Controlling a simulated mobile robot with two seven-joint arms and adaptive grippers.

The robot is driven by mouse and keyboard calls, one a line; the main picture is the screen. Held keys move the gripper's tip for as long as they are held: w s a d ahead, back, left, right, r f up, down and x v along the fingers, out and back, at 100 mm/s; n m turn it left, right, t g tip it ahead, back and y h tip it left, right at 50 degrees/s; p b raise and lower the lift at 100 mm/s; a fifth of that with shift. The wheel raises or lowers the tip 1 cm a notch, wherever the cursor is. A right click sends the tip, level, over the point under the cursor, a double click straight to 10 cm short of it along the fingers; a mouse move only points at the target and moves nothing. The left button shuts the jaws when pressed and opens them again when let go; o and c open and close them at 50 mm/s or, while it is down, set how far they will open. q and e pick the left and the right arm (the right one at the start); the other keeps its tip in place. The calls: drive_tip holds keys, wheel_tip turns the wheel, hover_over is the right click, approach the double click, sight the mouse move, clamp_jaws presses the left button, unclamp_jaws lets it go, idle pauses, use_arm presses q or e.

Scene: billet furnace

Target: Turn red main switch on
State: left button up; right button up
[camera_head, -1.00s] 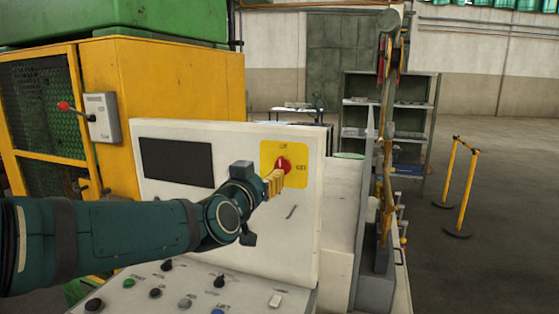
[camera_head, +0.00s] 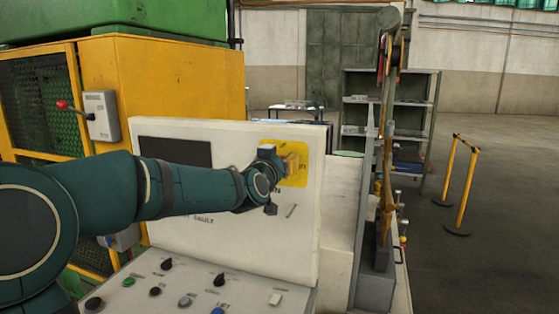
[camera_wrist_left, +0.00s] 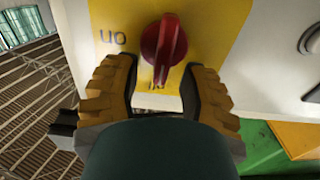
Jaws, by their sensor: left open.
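The red main switch (camera_wrist_left: 163,45) is a rotary knob on a yellow plate (camera_wrist_left: 215,28), beside an upside-down "on" label in the left wrist view. Its raised bar runs roughly up and down there, slightly tilted. My left gripper (camera_wrist_left: 159,70) is open, with one yellow finger on each side of the knob's lower end; I cannot tell whether they touch it. In the head view my left gripper (camera_head: 294,160) is at the yellow plate (camera_head: 297,183) on the white panel and hides the knob. My right gripper is not in view.
The white control desk (camera_head: 240,298) below the panel carries several knobs and buttons. A dark screen (camera_head: 175,150) is left of the plate. A yellow cabinet (camera_head: 190,85) with a red-handled lever box (camera_head: 101,115) stands at left. Shelves (camera_head: 415,105) stand behind.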

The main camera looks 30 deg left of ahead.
use_arm(q)
clamp_jaws()
drive_tip(key=shift+m, duration=0.3)
drive_tip(key=shift+w+d+f+m+p, duration=0.1)
drive_tip(key=shift+d+f+m+p, duration=0.25)
drive_tip(key=shift+m+p, duration=1.75)
drive_tip(key=shift+w+d+f+m+p, duration=0.1)
drive_tip(key=shift+d+f+m+p, duration=0.25)
drive_tip(key=shift+m, duration=3.4)
drive_tip(key=shift+w+d+f+m+p, duration=0.1)
drive_tip(key=shift+d+f+m+p, duration=0.3)
drive_tip(key=shift+m+p, duration=1.65)
drive_tip(key=shift+m+b, duration=0.9)
